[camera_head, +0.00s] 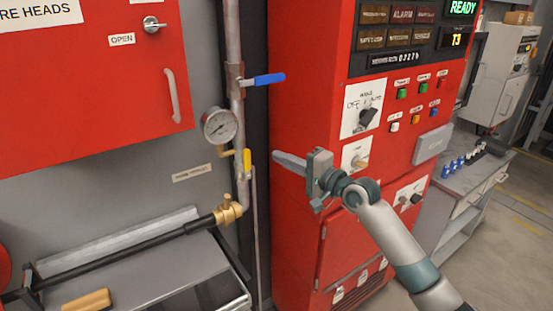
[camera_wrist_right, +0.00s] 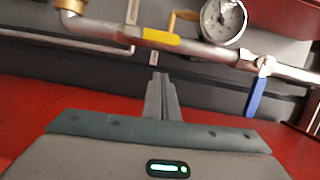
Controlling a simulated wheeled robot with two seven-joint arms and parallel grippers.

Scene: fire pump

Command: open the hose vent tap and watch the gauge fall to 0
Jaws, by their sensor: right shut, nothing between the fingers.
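A tap with a yellow lever (camera_head: 247,162) sits on the upright grey pipe, the lever lying along the pipe. In the right wrist view the yellow lever (camera_wrist_right: 162,37) is beyond my fingertips. The round white gauge (camera_head: 219,125) is on a brass stem just left of the pipe; it also shows in the right wrist view (camera_wrist_right: 223,20). Its needle is too small to read surely. My right gripper (camera_head: 279,157) is shut and empty, to the right of the yellow lever and apart from it. Its closed fingers (camera_wrist_right: 160,80) point toward the pipe. My left gripper is not in view.
A blue lever (camera_head: 263,79) sticks out right from the pipe above the gauge. A brass coupling (camera_head: 228,210) joins a black hose (camera_head: 140,246) below. The red control cabinet (camera_head: 300,90) stands right of the pipe. A red box (camera_head: 70,100) is at upper left.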

